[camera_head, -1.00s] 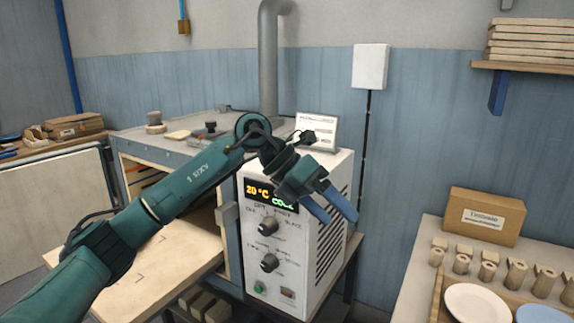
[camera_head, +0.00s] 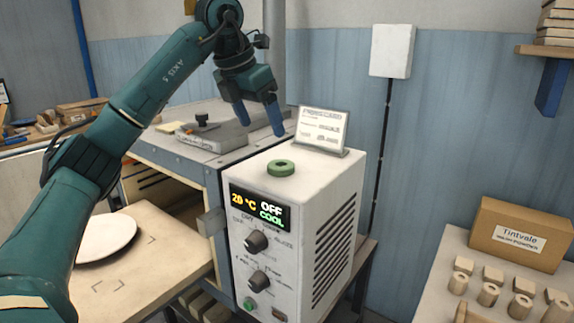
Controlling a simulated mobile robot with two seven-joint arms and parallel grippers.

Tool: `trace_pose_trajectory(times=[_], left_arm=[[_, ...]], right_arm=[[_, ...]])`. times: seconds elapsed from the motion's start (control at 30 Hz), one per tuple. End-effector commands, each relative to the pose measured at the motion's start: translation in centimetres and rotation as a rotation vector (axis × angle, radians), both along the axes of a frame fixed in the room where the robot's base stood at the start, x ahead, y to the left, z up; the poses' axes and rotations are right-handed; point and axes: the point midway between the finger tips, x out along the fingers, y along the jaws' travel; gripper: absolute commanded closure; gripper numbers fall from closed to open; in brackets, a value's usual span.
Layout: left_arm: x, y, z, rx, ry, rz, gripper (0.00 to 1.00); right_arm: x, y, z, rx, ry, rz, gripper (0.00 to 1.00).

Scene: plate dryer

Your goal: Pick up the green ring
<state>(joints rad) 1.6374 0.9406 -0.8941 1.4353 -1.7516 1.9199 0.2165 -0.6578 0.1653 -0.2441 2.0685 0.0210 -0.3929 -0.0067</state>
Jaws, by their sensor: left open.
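The green ring (camera_head: 281,168) lies flat on top of the white control box (camera_head: 318,185), near its front left part. My left gripper (camera_head: 261,121) is open and empty, with blue fingers pointing down. In the picture it is above and a little left of the ring, apart from it. My right gripper is not in view.
A sign (camera_head: 321,130) stands at the back of the box top. To the left are the dryer top with a dark knob (camera_head: 202,119) and a wooden board with a white plate (camera_head: 106,238). A cardboard box (camera_head: 520,234) and wooden pegs are at right.

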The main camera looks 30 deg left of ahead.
Motion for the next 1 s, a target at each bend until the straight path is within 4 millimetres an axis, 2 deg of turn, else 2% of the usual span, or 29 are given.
trace_pose_trajectory(times=[0.1, 0.23, 0.47, 0.6, 0.8, 1.0], left_arm=[[0.9, -0.2, -2.4, 0.0, 0.004, 0.001, 0.21], [1.7, -0.4, -4.2, -0.002, 0.001, -0.001, 0.21], [2.4, -0.6, -5.6, 0.0, 0.001, -0.001, 0.21], [3.5, -1.1, -7.2, -0.002, 0.002, -0.002, 0.21], [4.4, -1.3, -9.5, -0.001, 0.0, -0.002, 0.21], [4.5, -1.3, -9.8, -0.002, -0.002, -0.002, 0.21]], right_arm=[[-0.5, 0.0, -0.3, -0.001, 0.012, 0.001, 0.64], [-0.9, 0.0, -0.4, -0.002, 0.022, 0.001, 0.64], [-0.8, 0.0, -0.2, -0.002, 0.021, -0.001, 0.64], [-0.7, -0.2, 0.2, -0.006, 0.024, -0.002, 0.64], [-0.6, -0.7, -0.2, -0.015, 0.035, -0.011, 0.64], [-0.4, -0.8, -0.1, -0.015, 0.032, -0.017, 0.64]])
